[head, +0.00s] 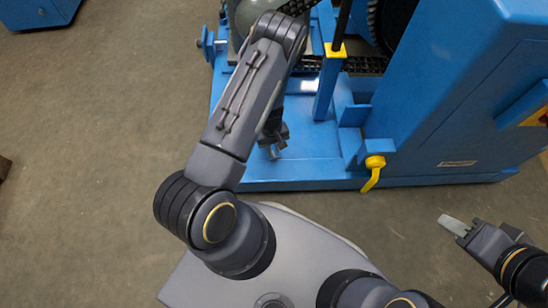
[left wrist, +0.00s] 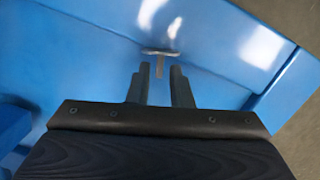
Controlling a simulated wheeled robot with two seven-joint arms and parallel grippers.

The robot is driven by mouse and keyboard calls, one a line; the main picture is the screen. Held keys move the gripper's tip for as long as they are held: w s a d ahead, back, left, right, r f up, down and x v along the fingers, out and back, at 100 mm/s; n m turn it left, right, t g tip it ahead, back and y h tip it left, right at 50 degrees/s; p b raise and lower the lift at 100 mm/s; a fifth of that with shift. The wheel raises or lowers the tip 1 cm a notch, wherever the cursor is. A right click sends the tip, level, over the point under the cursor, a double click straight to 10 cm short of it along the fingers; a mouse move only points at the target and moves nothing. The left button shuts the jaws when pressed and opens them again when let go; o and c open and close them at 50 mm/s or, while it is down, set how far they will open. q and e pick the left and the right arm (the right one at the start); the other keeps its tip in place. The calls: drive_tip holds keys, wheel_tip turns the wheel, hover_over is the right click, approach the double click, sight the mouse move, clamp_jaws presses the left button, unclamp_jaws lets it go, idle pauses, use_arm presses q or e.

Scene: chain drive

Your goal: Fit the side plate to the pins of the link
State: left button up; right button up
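My left gripper (head: 274,147) hangs low over the blue machine base. In the left wrist view its two dark fingers (left wrist: 160,75) stand apart. A small grey T-shaped metal piece (left wrist: 160,53) shows just beyond the fingertips, its stem lined up with the gap and apparently touching neither finger. I cannot tell whether it is the side plate or the link. My right gripper (head: 460,228) is at the lower right over the floor. A light grey flat piece (head: 452,223) shows at its tip; I cannot tell whether it is a held plate or a finger. No link pins are clearly visible.
A dark chain (head: 350,64) runs across the machine beside a blue post (head: 328,85) with a yellow top. A large blue housing (head: 465,100) stands to the right, with a yellow handle (head: 373,175) low in front. The concrete floor (head: 90,130) at the left is clear.

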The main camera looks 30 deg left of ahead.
use_arm(q)
wheel_tip(320, 180, down, 2)
drive_tip(key=shift+s+d+f, duration=0.1)
drive_tip(key=shift+d+f, duration=0.05)
clamp_jaws()
drive_tip(key=shift+r, duration=0.25)
